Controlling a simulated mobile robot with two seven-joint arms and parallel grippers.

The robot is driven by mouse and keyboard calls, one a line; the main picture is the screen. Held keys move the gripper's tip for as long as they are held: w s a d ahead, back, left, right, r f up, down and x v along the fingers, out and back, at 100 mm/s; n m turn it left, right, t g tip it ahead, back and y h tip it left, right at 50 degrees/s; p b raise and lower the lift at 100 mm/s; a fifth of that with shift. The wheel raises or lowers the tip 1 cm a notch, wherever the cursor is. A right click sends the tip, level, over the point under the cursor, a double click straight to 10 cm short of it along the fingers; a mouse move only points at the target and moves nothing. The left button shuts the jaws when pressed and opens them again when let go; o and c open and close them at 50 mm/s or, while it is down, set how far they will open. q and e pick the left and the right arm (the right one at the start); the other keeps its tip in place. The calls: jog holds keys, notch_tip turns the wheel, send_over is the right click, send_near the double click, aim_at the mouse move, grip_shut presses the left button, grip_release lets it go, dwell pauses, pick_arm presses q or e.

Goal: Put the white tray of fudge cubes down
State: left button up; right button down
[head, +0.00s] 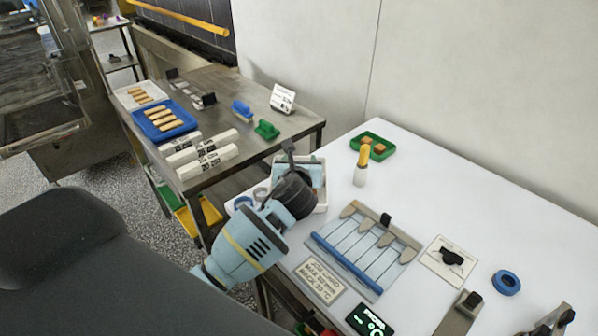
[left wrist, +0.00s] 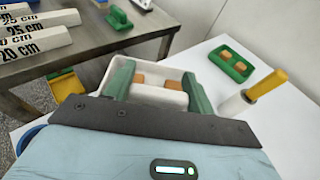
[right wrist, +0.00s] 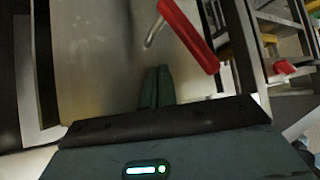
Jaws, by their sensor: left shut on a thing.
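The white tray (left wrist: 93,75) is in my left gripper, with brown fudge cubes (left wrist: 172,85) between the green fingers. In the head view the tray (head: 321,207) is mostly hidden behind my left gripper (head: 303,172), at the left edge of the white table (head: 420,185). My left gripper (left wrist: 158,88) is shut on the tray. I cannot tell whether the tray's underside touches the table. My right gripper (right wrist: 156,88) has its green fingers together with nothing visible between them.
A green tray with fudge cubes (head: 388,152) and a yellow-handled white tool (head: 361,165) stand near the white tray. A slatted board with a blue bar (head: 345,263) lies nearer. The steel table (head: 235,98) holds a blue tray (head: 145,118) and white bars. A red handle (right wrist: 188,35) is ahead of my right gripper.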

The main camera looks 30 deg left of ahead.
pick_arm(q)
jog(key=shift+f, duration=1.65)
jog(key=shift+f, duration=0.15)
jog(key=o, duration=1.4)
jog(key=shift+c, duration=0.2)
jog(key=v, duration=1.2)
